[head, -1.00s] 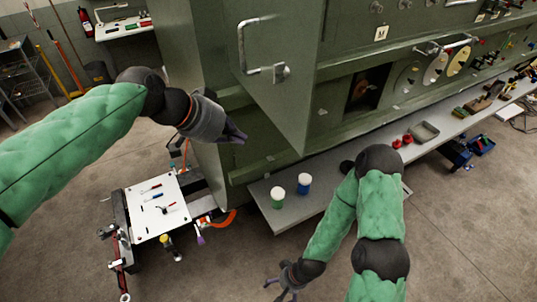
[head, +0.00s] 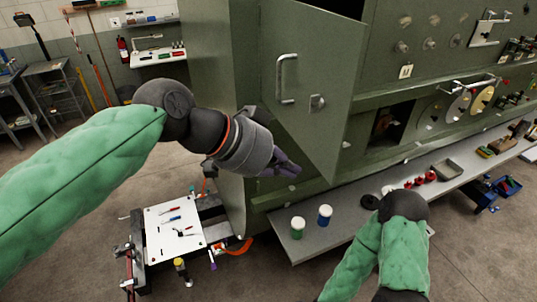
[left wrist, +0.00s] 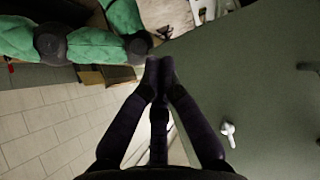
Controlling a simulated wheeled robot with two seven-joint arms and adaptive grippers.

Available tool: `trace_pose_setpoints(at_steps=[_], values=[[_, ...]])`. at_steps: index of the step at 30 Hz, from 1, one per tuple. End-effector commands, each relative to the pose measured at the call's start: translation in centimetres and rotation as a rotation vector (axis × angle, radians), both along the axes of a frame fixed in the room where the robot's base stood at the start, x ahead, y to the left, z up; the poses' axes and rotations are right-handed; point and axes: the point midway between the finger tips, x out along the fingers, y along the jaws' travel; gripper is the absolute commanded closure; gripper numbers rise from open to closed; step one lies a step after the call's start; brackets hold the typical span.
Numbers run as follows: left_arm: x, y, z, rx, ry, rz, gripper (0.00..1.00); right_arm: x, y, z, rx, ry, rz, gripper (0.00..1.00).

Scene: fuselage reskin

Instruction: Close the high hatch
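The high hatch (head: 320,115) is a green panel standing open, swung out from the green fuselage wall. It carries a pale bar handle (head: 287,78) and a small latch (head: 317,103). My left gripper (head: 292,170) is in front of the hatch's lower part, below the handle. In the left wrist view its dark fingers (left wrist: 158,65) meet at the tips with nothing visible between them, and the hatch face (left wrist: 240,75) fills the right side. I cannot tell whether they touch the hatch. My right gripper is outside both views; only its arm shows.
A white-topped tool cart (head: 173,230) stands lower left. Floor between cart and shelves is open.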

Motion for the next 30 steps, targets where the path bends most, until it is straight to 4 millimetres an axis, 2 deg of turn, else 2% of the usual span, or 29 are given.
trace_pose_setpoints(at_steps=[2,6,10,30], values=[[0.3,-1.1,-1.0,0.002,0.001,-0.002,1.0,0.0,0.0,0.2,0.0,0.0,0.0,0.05],[1.0,-3.0,-0.7,0.001,0.0,-0.003,1.0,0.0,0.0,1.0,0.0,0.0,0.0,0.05],[1.4,-4.1,-0.7,0.0,0.001,-0.001,1.0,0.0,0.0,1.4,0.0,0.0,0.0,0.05],[1.6,-5.1,-0.8,0.0,0.0,0.0,1.0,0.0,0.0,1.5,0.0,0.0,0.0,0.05]])
